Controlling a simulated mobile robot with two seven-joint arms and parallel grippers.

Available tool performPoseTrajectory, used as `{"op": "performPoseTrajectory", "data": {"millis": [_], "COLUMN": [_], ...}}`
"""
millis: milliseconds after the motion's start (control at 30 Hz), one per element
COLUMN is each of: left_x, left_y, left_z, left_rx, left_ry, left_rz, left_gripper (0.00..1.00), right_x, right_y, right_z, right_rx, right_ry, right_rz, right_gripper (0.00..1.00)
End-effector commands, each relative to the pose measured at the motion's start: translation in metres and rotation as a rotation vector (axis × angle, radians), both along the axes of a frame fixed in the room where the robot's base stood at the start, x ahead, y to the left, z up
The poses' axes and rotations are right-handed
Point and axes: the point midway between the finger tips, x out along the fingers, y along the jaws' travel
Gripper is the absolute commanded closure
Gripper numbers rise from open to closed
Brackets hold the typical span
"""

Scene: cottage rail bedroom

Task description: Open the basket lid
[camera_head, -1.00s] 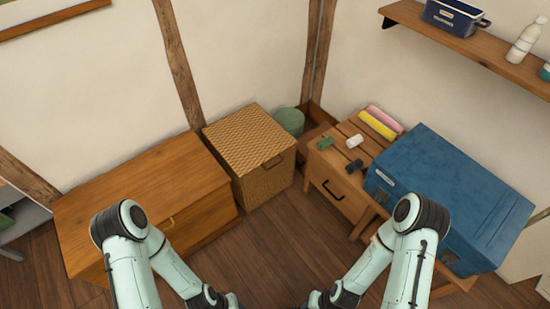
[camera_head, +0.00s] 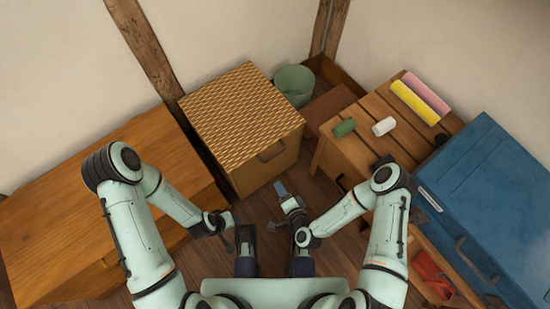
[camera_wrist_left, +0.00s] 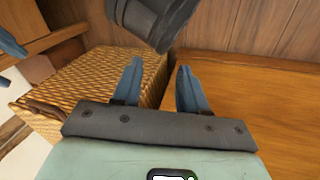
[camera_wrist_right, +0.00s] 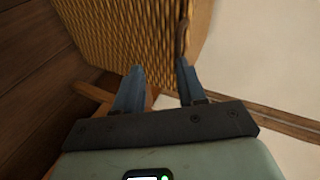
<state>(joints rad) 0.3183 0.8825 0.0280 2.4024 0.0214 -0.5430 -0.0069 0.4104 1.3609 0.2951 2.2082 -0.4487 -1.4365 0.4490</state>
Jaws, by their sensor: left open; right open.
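The woven basket (camera_head: 262,165) stands in the corner with its patterned lid (camera_head: 242,108) down flat on top.
A wooden chest (camera_head: 100,195) stands close on the basket's left. A green bin (camera_head: 295,84) is behind its right. A slatted wooden table (camera_head: 365,110) with rolls on it and a blue box (camera_head: 485,195) stand right. Some wooden floor before the basket is clear.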

Motion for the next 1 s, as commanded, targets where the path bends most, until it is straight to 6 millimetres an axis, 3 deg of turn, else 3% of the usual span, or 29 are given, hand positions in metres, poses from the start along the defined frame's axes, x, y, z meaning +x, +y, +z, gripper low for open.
{"op": "performPoseTrajectory", "data": {"millis": [33, 100, 367, 500, 633, 800, 1000], "left_x": [0.007, 0.015, 0.028, 0.036, 0.033, 0.011, -0.006], "left_y": [0.003, 0.006, 0.012, 0.017, 0.02, 0.023, 0.026], "left_z": [-0.022, -0.032, -0.042, -0.048, -0.06, -0.079, -0.093], "left_rx": [0.008, 0.017, 0.033, 0.043, 0.05, 0.047, 0.045], "left_ry": [-0.014, -0.036, -0.07, -0.09, -0.077, -0.004, 0.056], "left_rz": [0.008, 0.015, 0.027, 0.036, 0.042, 0.042, 0.044], "left_gripper": [0.57, 0.57, 0.57, 0.57, 0.57, 0.57, 0.57], "right_x": [0.008, 0.018, 0.038, 0.06, 0.087, 0.12, 0.147], "right_y": [0.001, 0.0, -0.003, 0.002, 0.008, 0.016, 0.023], "right_z": [-0.015, -0.015, -0.009, -0.012, -0.018, -0.025, -0.03], "right_rx": [0.058, 0.126, 0.214, 0.211, 0.211, 0.208, 0.209], "right_ry": [-0.047, -0.112, -0.203, -0.205, -0.205, -0.203, -0.2], "right_rz": [-0.061, -0.132, -0.225, -0.225, -0.223, -0.224, -0.222], "right_gripper": [0.6, 0.6, 0.6, 0.6, 0.6, 0.6, 0.6]}}
